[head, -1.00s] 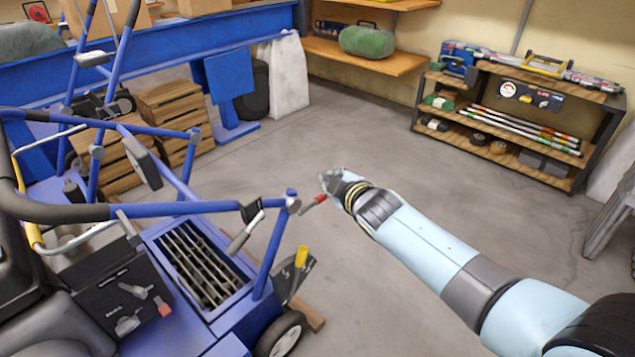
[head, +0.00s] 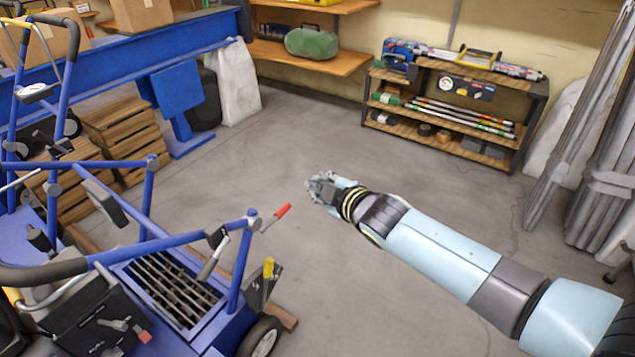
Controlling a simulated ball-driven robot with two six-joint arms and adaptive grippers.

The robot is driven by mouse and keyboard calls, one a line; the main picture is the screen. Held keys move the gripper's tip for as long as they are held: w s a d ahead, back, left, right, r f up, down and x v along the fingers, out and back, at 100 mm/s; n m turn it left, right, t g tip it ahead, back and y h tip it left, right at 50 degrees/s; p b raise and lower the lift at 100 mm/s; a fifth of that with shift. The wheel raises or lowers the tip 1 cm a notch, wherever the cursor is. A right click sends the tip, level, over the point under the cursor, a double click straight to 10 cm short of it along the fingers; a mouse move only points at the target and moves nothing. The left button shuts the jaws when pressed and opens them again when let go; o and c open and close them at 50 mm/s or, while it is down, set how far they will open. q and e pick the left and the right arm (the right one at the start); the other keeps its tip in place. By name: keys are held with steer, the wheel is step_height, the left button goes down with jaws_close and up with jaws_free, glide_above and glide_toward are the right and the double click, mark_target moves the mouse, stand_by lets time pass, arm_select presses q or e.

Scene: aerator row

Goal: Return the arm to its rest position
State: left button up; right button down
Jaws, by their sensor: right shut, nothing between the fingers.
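My right arm reaches in from the lower right in the head view. Its gripper (head: 318,187) is shut and empty over bare floor near the middle of the picture. The blue aerator (head: 215,342) stands at the lower left. Its red-handled lever (head: 282,211) points up and to the right, a little left of and below my gripper in the picture, with a gap between them. My left arm and left gripper are not in view.
A low wooden shelf (head: 440,138) with tools stands at the back right. Grey bundled poles (head: 600,190) lean at the right edge. Wooden crates (head: 125,140) and a blue beam (head: 150,55) are at the left. The concrete floor (head: 300,130) between them is clear.

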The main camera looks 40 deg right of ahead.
steer(key=s+f+m+g, duration=0.3)
steer(key=s+f+g, duration=0.4)
steer(key=s+f, duration=1.7)
steer(key=s+f+m+g, duration=0.3)
steer(key=s+f, duration=0.1)
steer(key=s, duration=1)
steer(key=s+a+f+m+g, duration=0.1)
steer(key=s+f+m+g, duration=0.2)
steer(key=s, duration=1.1)
steer(key=shift+a+f+m, duration=0.2)
steer(key=shift+f+m, duration=0.2)
steer(key=shift+f, duration=0.35)
steer(key=shift+s, duration=0.15)
